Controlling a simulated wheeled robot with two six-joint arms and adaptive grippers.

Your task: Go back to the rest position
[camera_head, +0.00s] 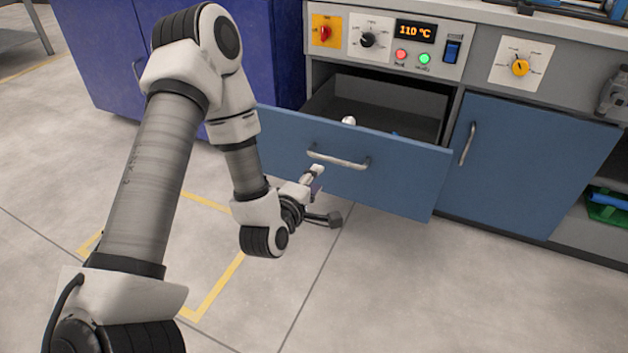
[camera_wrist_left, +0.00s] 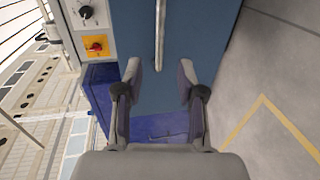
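My left gripper (camera_head: 322,196) is in front of the open blue drawer (camera_head: 400,181), just below its metal handle (camera_head: 338,160). In the left wrist view my left gripper (camera_wrist_left: 158,82) has its two fingers spread apart with nothing between them. The drawer handle (camera_wrist_left: 160,30) lies beyond the fingertips there and looks clear of them. The drawer is pulled out, with a small white item (camera_head: 348,120) and a bit of something blue inside. My right gripper is in neither view.
The control panel (camera_head: 395,42) above the drawer reads 110 °C. A closed blue cabinet door (camera_head: 535,165) is to the right, and a dark blue cabinet (camera_head: 110,50) is behind my left arm. Yellow floor lines (camera_head: 215,287) mark open grey floor in front.

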